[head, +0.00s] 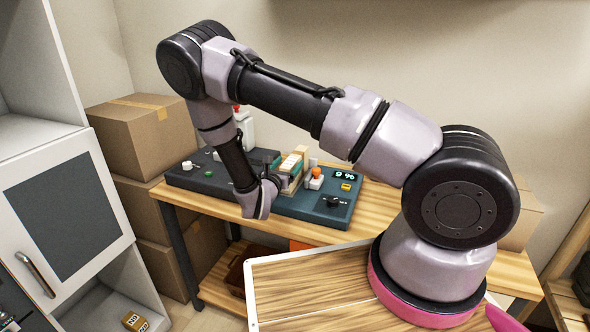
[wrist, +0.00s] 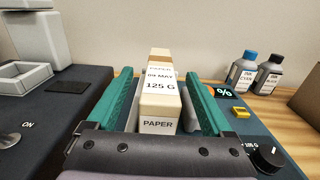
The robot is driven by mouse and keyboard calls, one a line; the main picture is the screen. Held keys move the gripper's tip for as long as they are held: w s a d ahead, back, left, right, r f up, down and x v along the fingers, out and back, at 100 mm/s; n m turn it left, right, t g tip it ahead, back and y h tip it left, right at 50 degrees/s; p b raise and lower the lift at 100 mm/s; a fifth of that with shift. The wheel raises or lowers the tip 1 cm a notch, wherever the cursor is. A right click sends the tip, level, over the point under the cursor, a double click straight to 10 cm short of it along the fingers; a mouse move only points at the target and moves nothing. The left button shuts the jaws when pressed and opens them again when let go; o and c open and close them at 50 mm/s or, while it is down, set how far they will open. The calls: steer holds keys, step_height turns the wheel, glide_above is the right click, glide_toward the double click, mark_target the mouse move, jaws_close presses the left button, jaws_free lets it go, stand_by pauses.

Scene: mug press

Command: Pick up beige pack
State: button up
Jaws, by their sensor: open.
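The beige pack (wrist: 158,105) is a narrow block with white labels reading "125 G" and "PAPER"; it lies lengthwise away from me in the wrist view. My gripper (wrist: 158,75) is open, with one teal finger on each side of the pack. Narrow gaps show between the fingers and the pack's sides. The dark gripper body hides the near lower part. In the head view my gripper (head: 291,166) is over the dark teal machine, and the pack's beige end (head: 301,150) shows at the fingers.
The machine (head: 310,208) stands on a wooden table (head: 385,200), with an orange button (head: 316,172), a display and a black knob (wrist: 268,158). Cyan and black bottles (wrist: 243,72) stand behind it at right. Cardboard boxes (head: 150,135) are stacked at left.

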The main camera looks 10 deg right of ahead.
mark_target(293, 158)
steer(key=x, duration=0.4)
steer(key=shift+w+d+f, duration=0.1)
steer(key=shift+w, duration=0.1)
jaws_close()
